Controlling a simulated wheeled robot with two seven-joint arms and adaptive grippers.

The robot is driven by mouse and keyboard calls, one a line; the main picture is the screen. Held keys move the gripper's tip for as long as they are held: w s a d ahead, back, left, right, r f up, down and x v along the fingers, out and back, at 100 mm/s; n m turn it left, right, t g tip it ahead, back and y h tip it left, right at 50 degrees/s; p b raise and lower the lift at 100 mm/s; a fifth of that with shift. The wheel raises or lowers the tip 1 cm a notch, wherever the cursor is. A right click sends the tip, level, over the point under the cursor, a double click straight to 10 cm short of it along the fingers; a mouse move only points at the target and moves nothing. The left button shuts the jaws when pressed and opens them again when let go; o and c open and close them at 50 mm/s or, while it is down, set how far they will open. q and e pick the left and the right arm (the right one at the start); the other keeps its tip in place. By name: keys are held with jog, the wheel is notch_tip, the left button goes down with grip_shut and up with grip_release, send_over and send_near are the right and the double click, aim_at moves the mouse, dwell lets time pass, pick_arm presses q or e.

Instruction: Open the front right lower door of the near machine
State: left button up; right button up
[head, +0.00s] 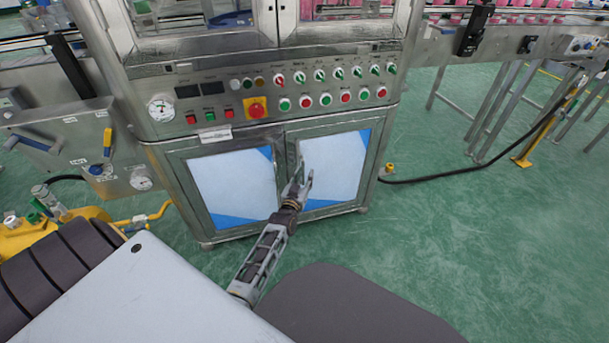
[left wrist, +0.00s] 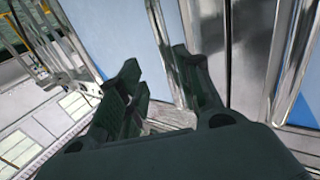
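The near machine's front right lower door (head: 340,160) has a white and blue panel in a metal frame and looks shut. The front left lower door (head: 228,180) beside it also looks shut. My left gripper (head: 303,177) is in front of the right door's left part, close to the seam between the doors. Its two fingers are apart in the left wrist view (left wrist: 160,82), with a shiny metal strip (left wrist: 158,35) running behind the gap. I see nothing clearly held. Whether the fingers touch the door or a handle cannot be told. My right gripper is out of view.
A control panel with a red-on-yellow emergency stop (head: 256,108) and several buttons is above the doors. A black cable (head: 440,178) lies on the green floor to the right. A yellow pipe (head: 150,215) is at left. Open floor (head: 450,250) lies to the right.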

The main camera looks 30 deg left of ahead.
pick_arm(q)
jog(key=p+v, duration=0.8)
jog(key=v, duration=0.6)
jog(key=shift+s+p, duration=0.2)
jog(key=shift+p, duration=0.1)
dwell(1.8)
jog(key=shift+d, duration=0.15)
dwell(0.4)
jog(key=shift+w, duration=0.1)
dwell(0.5)
